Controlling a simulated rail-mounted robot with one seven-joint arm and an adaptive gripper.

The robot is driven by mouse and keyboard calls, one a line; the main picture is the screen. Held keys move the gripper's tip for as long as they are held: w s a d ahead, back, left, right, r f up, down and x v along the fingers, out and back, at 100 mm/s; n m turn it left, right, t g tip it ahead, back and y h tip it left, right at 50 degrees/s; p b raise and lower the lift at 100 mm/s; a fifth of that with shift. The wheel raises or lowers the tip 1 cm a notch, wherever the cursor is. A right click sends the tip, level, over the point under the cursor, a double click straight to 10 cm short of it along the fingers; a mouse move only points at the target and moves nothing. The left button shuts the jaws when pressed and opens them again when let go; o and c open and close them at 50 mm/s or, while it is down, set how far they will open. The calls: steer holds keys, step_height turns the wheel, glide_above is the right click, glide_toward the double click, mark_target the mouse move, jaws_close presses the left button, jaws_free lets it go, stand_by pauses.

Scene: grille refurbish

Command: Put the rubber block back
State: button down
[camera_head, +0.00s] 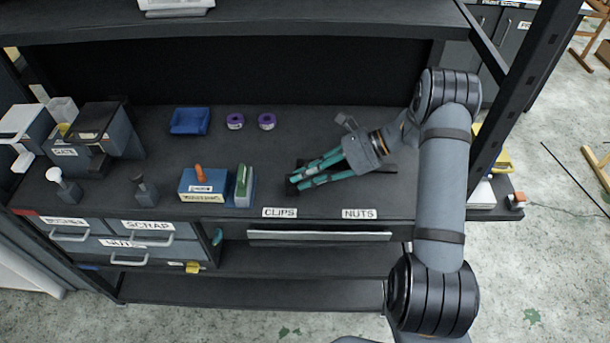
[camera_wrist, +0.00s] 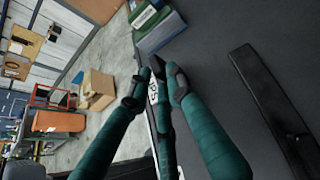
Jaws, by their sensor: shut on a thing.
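My gripper (camera_head: 293,180) has teal fingers with dark tips and reaches left, low over the front of the dark workbench. It also shows in the wrist view (camera_wrist: 157,82), with its fingers closed in on a small dark piece (camera_wrist: 158,68). This piece looks like the rubber block, but it is mostly hidden by the fingertips and dark against the bench. Whether it touches the bench cannot be told. To the left of the fingertips, apart from them, stand a blue labelled box (camera_head: 192,193) with an orange-topped item and a green and blue upright holder (camera_head: 244,186).
A blue tray (camera_head: 189,121) and two purple rolls (camera_head: 235,121) (camera_head: 267,121) lie farther back. Grey machines (camera_head: 108,135) stand at left. A long black bar (camera_wrist: 262,95) lies on the bench beneath my gripper. The shelf post (camera_head: 505,100) rises at right. The bench middle is clear.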

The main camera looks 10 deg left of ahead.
steer(key=shift+f, duration=0.2)
steer(key=c, duration=1.5)
jaws_free()
steer(key=shift+o, duration=0.6)
steer(key=o, duration=1.1)
steer(key=shift+b, duration=0.3)
steer(key=shift+d, duration=0.1)
steer(key=shift+p+v, duration=1.35)
steer(key=shift+v, duration=2.05)
